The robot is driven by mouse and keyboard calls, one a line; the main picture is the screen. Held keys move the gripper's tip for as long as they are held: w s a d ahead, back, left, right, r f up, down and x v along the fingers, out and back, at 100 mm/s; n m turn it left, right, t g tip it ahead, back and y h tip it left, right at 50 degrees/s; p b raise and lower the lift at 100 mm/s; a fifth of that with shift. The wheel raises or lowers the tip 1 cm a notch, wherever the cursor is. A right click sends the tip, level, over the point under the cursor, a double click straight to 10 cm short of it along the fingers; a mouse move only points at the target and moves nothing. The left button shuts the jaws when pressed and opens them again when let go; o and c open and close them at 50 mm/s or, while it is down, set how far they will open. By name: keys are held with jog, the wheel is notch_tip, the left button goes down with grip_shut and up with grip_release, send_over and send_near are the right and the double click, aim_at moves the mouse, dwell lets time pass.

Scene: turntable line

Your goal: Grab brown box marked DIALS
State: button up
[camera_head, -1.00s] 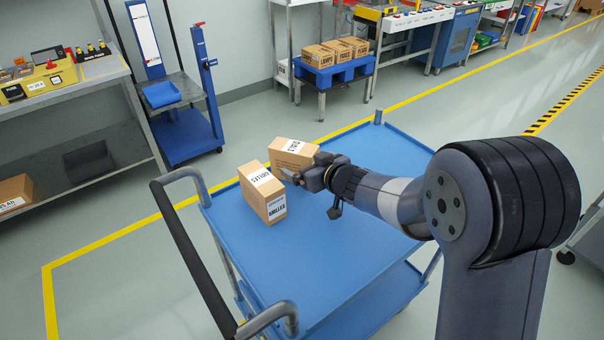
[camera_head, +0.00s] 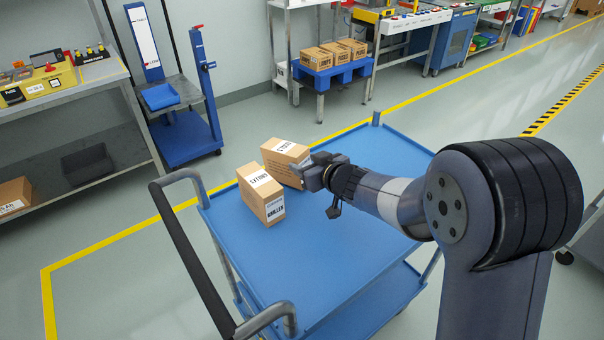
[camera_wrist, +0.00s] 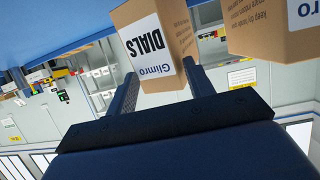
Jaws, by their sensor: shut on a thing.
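The brown DIALS box (camera_wrist: 146,40) is between the two fingers of my gripper (camera_wrist: 160,70) in the wrist view, with its white label facing the camera. My gripper is shut on it. In the head view my gripper (camera_head: 308,177) is at the right side of this box (camera_head: 284,162), which is the rear one of two on the blue cart top (camera_head: 330,240). I cannot tell whether the box is lifted off the cart. My gripper hides part of its right side.
A second brown box (camera_head: 258,196) stands close in front of the held one; it also shows at right in the wrist view (camera_wrist: 265,28). The cart's right and front top is bare. More boxes sit on a blue stand (camera_head: 335,72) behind.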

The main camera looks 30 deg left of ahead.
jog(key=shift+g, duration=0.3)
jog(key=r+p, duration=0.1)
jog(key=r, duration=0.1)
jog(key=a+r+p, duration=0.1)
jog(key=r+p, duration=0.1)
jog(key=a+r+p, duration=0.1)
jog(key=r+p, duration=0.1)
jog(key=r, duration=0.1)
jog(key=shift+s+r, duration=0.1)
jog(key=shift+s, duration=0.3)
grip_shut()
jog(key=shift+w+r, duration=0.1)
jog(key=shift+r, duration=0.15)
jog(key=shift+d, duration=0.1)
jog(key=shift+c, duration=1.9)
grip_release()
jog(key=o, duration=1.7)
jog(key=shift+r, duration=0.1)
jog(key=shift+o, duration=0.2)
jog(key=shift+d, duration=0.15)
